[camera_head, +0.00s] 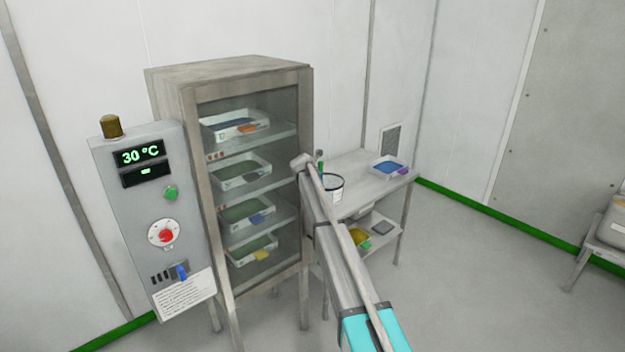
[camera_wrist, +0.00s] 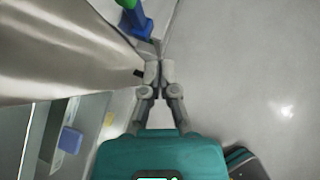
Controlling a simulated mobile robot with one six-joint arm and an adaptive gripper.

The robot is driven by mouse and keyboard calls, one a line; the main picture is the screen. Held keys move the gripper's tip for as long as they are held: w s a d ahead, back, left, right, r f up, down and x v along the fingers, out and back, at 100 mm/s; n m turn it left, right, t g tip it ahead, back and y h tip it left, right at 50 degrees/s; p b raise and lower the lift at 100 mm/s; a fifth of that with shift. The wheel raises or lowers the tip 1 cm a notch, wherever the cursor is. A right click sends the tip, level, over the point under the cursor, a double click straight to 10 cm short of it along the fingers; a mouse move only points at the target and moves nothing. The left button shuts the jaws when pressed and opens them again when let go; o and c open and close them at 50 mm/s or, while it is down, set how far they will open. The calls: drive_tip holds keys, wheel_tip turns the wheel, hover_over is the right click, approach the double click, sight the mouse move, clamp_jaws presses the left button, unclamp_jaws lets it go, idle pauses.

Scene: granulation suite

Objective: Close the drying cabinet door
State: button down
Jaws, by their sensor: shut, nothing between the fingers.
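The drying cabinet (camera_head: 230,72) stands left of centre in the head view, a metal box on legs. Its framed glass door (camera_head: 205,170) lies across the front, with several trays visible behind it. The door looks shut or nearly shut; I cannot tell whether a small gap remains at its right edge, where my arm covers part of it. My gripper (camera_wrist: 160,72) is shut and empty in the wrist view. Its fingertips are close beside the edge of a pale metal surface (camera_wrist: 55,45); I cannot tell whether they touch.
A control panel (camera_head: 129,222) reading 30 °C is on the cabinet's left. A metal side table (camera_head: 362,162) right of the cabinet holds a white tray (camera_head: 378,170) and a bucket (camera_head: 335,193), with more items on its lower shelf. Open floor (camera_head: 490,270) lies to the right.

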drive_tip(key=s+d+r+p, duration=0.3)
drive_tip(key=s+r+p, duration=0.2)
drive_tip(key=r, duration=0.1)
drive_tip(key=shift+d+p, duration=0.3)
idle(0.4)
drive_tip(key=s+f+m+g+y+b, duration=0.1)
drive_tip(key=s+f+m, duration=0.4)
drive_tip(key=s+m, duration=0.5)
drive_tip(key=s+d+f+m+g+y+b, duration=0.1)
drive_tip(key=s+f+m+g+b, duration=0.3)
drive_tip(key=s, duration=2.2)
drive_tip(key=s+f+m+g+y+b, duration=0.2)
drive_tip(key=s+f+m+b, duration=0.3)
drive_tip(key=s+m, duration=1)
drive_tip(key=s+f, duration=0.2)
drive_tip(key=s, duration=0.1)
drive_tip(key=shift+s+d+m+g+y+b, duration=0.15)
drive_tip(key=shift+s+m+g+y+b, duration=0.15)
drive_tip(key=shift+m+y, duration=0.1)
drive_tip(key=shift+s, duration=0.15)
